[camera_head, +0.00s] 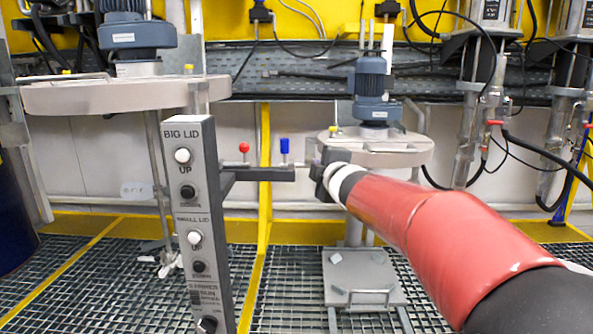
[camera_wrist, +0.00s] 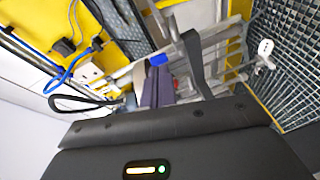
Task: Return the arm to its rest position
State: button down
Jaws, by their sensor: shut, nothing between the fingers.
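My arm reaches in from the lower right in the head view, red with a white band near its wrist. My gripper (camera_head: 318,168) is at its far end, small and partly hidden by the wrist, just right of the bar with the red knob (camera_head: 244,148) and blue knob (camera_head: 285,148). In the wrist view my gripper (camera_wrist: 157,86) shows its two fingers together, shut and empty. The blue knob (camera_wrist: 158,60) appears just beyond the fingertips there; I cannot tell the exact gap.
A grey control post (camera_head: 195,200) with labelled buttons stands left of my arm. A big round lid (camera_head: 110,95) is at the left, and a smaller lid (camera_head: 385,152) stands behind my wrist. Cables and hanging cylinders (camera_head: 490,90) are at the right. The floor is metal grating (camera_head: 285,290).

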jog(key=s+d+f+m+g+h, duration=0.2)
jog(key=s+d+f+m+h, duration=0.15)
jog(key=s+d+m, duration=0.55)
jog(key=s+f+m+g, duration=0.3)
jog(key=s+f, duration=0.2)
jog(key=s, duration=0.5)
jog(key=s+f+m+g, duration=0.2)
jog(key=s+f, duration=0.4)
jog(key=s, duration=0.4)
jog(key=s+d+f+m+g, duration=0.1)
jog(key=s+f+m+g, duration=0.2)
jog(key=s, duration=0.7)
notch_tip(320, 180, down, 3)
jog(key=shift+s+r+m+g+h, duration=0.15)
jog(key=shift+m+g+h, duration=0.25)
jog(key=shift+m, duration=0.5)
jog(key=c, duration=2.2)
grip_release()
